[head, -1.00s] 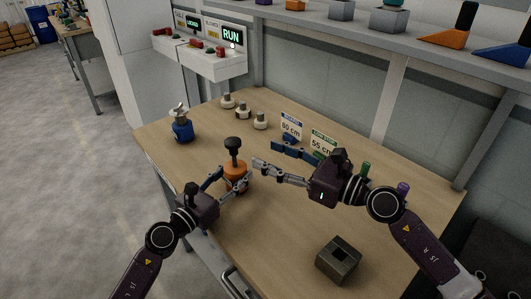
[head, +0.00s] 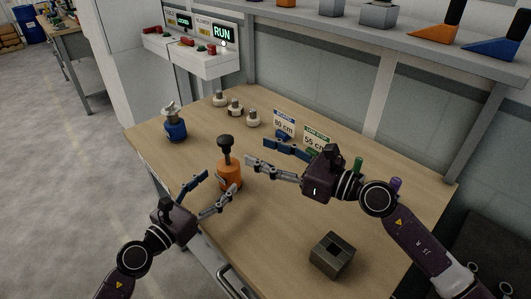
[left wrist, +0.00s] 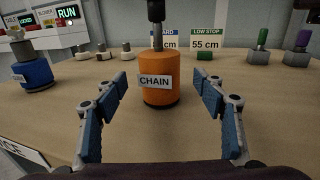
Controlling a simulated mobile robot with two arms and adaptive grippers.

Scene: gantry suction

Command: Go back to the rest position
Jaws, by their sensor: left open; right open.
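My left gripper (head: 208,190) is open and empty. It is low over the front left of the wooden table (head: 290,240), short of an orange cylinder (head: 230,176) with a black knob. In the left wrist view the cylinder (left wrist: 160,92) stands upright between and beyond the open fingers, apart from them, with a label reading CHAIN. My right gripper (head: 262,158) is open and empty above the table, with its fingers pointing left, to the right of the cylinder.
A blue cylinder (head: 175,128) stands at the table's left. Several white knobbed pieces (head: 235,108) stand at the back. Two signs (head: 284,124) stand behind my right gripper. A dark block with a square hole (head: 332,255) sits at the front right. A RUN panel (head: 222,33) hangs behind.

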